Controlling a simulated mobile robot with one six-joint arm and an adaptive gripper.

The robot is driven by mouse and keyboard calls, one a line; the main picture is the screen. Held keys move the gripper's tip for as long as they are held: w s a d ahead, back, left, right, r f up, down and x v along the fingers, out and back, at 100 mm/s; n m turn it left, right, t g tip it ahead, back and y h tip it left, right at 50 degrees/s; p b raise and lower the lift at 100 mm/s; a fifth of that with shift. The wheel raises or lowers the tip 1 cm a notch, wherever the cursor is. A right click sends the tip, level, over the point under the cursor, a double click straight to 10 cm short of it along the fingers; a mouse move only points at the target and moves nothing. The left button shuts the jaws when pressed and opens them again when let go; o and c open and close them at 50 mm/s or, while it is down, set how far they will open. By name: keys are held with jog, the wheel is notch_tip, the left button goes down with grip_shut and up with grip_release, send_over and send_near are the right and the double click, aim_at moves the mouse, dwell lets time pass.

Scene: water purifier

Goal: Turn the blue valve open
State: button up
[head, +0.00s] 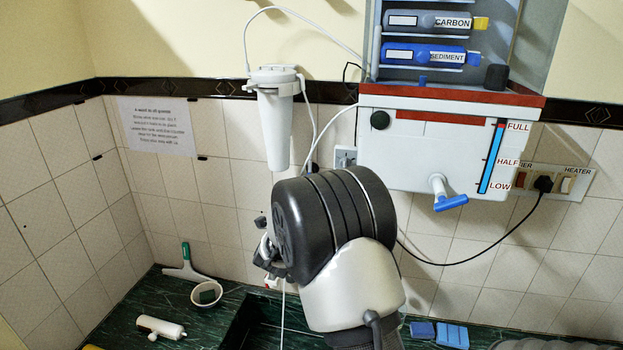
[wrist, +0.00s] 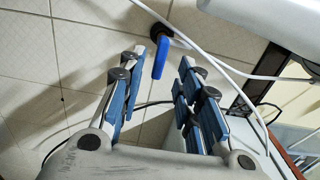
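The blue valve handle (wrist: 160,58) shows in the wrist view as a narrow blue lever on a dark fitting at the tiled wall, with white tubing beside it. My gripper (wrist: 161,68) is open, its two blue-padded fingers spread apart. The handle lies between the fingertips in that view, with a gap on each side; how far ahead it is, I cannot tell. In the head view my gripper (head: 266,245) is at the left of my dark wrist, below the white filter housing. I cannot make out the valve there; my arm likely covers it.
The white filter housing (head: 277,125) hangs above my gripper, with white tubes running near it. The white purifier (head: 430,150) with a blue-handled tap (head: 450,202) is at the right. A squeegee (head: 187,264), a cup (head: 206,293) and a white bottle (head: 160,327) are on the green counter.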

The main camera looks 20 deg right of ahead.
jog(key=p+x, duration=0.1)
jog(key=x, duration=0.5)
jog(key=shift+w+d, duration=0.1)
jog(key=shift+w, duration=0.05)
grip_shut()
